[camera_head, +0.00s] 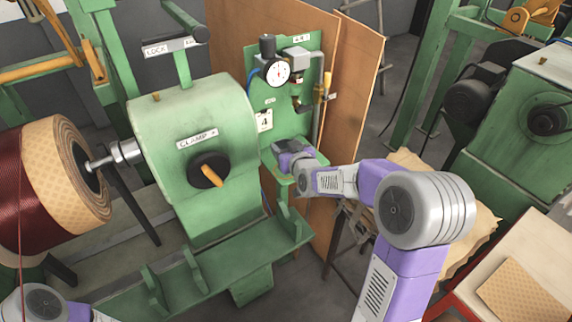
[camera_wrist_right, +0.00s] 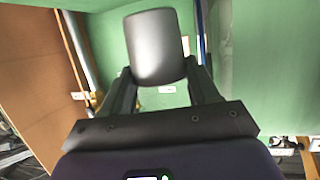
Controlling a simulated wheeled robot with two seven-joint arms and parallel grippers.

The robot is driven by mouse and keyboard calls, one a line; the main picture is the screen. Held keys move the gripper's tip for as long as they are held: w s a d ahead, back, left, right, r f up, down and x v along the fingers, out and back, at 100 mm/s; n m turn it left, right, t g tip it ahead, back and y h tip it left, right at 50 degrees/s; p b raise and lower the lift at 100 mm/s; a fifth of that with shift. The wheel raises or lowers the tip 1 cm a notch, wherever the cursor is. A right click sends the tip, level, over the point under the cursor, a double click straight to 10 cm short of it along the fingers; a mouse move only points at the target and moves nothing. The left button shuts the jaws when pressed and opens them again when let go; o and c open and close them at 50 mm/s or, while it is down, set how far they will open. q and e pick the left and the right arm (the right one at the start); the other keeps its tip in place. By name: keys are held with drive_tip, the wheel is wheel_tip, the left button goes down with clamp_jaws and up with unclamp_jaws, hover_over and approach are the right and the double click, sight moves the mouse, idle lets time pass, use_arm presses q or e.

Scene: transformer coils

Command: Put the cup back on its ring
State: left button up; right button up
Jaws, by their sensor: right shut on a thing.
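My right gripper (camera_head: 288,150) is in front of the green panel (camera_head: 262,92), below the round gauge. In the right wrist view, the right gripper (camera_wrist_right: 160,76) is shut on a smooth dark grey cup (camera_wrist_right: 154,45), one finger on each side. The cup stands up past the fingertips, against the green background. In the head view, the cup cannot be made out behind my gripper and wrist. I cannot make out the ring in either view. Part of my left arm shows at the lower left, but its gripper is out of view.
The panel carries a gauge (camera_head: 276,71), a pipe with a yellow handle (camera_head: 327,88) and a number 4 tag (camera_head: 264,121). The green clamp housing (camera_head: 190,130) stands close to its left. A brown board (camera_head: 357,85) is behind. A large coil (camera_head: 65,170) is at left.

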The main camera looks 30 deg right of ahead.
drive_tip(key=shift+f+b, duration=0.6)
drive_tip(key=shift+f, duration=1.7)
drive_tip(key=shift+r, duration=0.1)
drive_tip(key=o, duration=1.2)
drive_tip(key=shift+f, duration=0.2)
drive_tip(key=shift+c, duration=0.2)
